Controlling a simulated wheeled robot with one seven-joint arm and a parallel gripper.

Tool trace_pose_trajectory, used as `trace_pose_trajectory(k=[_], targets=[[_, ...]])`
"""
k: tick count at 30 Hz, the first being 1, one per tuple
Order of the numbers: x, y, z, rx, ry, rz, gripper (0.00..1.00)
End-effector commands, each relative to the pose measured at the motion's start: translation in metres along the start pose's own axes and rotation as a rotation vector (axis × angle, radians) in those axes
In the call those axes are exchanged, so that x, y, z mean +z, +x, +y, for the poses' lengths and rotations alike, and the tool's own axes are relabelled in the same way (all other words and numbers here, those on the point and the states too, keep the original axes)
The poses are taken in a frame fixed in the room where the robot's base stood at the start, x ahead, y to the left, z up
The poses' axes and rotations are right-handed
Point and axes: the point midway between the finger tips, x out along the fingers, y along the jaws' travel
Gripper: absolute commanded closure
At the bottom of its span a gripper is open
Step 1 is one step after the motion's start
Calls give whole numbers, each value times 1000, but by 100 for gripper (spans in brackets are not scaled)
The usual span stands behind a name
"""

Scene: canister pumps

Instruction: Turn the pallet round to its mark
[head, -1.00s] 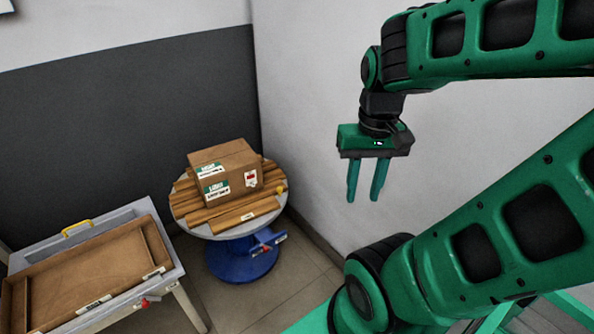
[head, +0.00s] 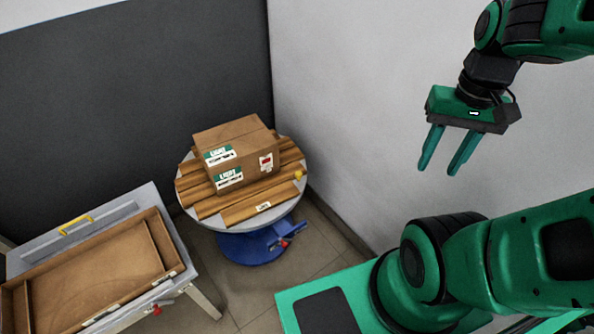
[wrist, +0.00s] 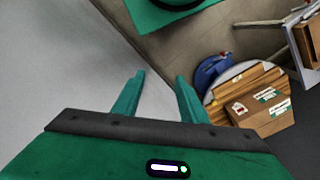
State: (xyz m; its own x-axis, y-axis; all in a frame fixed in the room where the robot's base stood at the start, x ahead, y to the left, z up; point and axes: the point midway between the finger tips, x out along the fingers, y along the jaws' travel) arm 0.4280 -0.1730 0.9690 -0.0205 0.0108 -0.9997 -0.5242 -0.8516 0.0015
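The wooden pallet (head: 262,207) lies on a round grey turntable (head: 290,214) with a blue base (head: 252,250). A cardboard box (head: 238,155) with green and white labels sits on the pallet's slats. A yellow knob (head: 298,175) shows at the pallet's right edge, and a small white label is on its front slat. My gripper (head: 444,170) is open and empty, up in the air to the right of the turntable and well apart from it. The wrist view also shows the pallet (wrist: 240,82) and box (wrist: 262,112) beyond the open fingers (wrist: 160,97).
A grey table (head: 125,205) with a brown tray (head: 170,262) stands at the left, with a yellow handle (head: 75,225) at its back. A red-handled part (head: 284,243) sticks out from the blue base. Walls close in behind and right of the turntable.

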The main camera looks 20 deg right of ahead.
Motion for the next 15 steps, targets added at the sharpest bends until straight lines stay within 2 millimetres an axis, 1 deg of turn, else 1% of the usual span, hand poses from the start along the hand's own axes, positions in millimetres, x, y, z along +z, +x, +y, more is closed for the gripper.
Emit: trace_pose_trajectory(k=[1,2,4,5,6,8,11,15], targets=[[6,-4,4,-7,0,13,62],[4,-4,3,-6,-2,13,62],[-6,-4,-1,-2,-12,13,62],[-13,-4,-2,1,-16,12,62],[-25,-3,-2,6,-23,11,62],[-43,-1,-10,12,-39,12,62],[-75,5,-30,22,-73,15,62],[-118,20,-64,31,-123,20,62]])
